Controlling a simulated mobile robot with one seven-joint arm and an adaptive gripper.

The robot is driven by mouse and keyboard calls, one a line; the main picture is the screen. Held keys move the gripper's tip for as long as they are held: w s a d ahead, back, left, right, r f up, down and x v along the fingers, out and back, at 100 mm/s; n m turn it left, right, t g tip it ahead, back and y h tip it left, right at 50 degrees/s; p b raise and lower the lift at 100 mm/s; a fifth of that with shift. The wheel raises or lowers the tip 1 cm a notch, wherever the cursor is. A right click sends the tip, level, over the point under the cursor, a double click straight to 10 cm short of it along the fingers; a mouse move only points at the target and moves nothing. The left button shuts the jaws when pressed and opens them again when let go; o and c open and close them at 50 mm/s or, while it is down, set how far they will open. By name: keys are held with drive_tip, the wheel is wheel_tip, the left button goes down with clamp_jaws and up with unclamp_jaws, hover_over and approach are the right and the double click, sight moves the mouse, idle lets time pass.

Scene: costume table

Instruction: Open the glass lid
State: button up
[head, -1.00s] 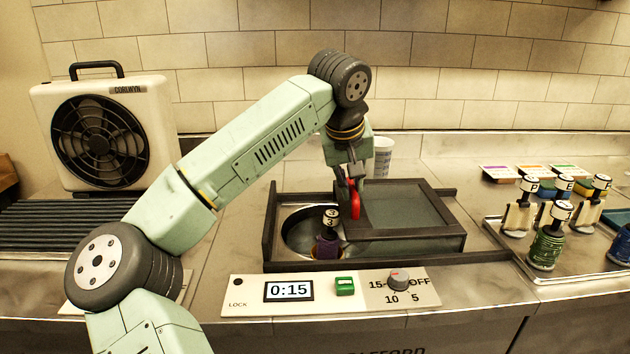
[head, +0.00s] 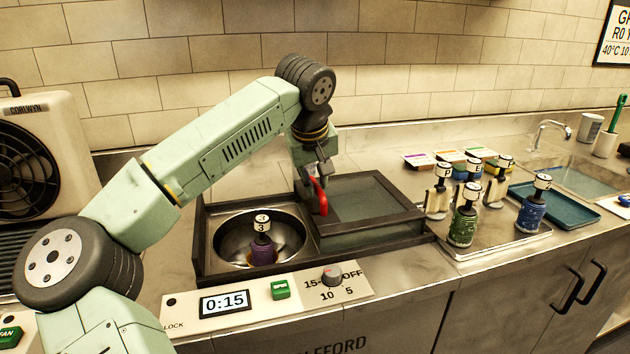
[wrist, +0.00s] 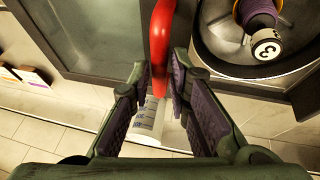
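The glass lid (head: 365,203) is a dark-framed sliding pane over the right part of a dark rail frame. It also shows in the wrist view (wrist: 90,35). Its red handle (head: 321,196) stands at the lid's left edge. The round metal basin (head: 290,228) is uncovered on the left, with a purple spool with a numbered cap (head: 262,248) in it. My gripper (head: 318,176) is at the handle. In the wrist view, my fingers (wrist: 158,78) are apart with the red handle (wrist: 161,35) between them. The right finger is close to it; a gap shows at the left finger.
A control panel (head: 265,295) reading 0:15 lies in front of the basin. A tray (head: 492,242) with several capped spools stands to the right. A fan (head: 40,150) stands at left. A tiled wall (head: 430,60) rises behind, and a sink (head: 580,175) is far right.

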drive_tip(key=o, duration=0.3)
drive_tip(key=v, duration=1.2)
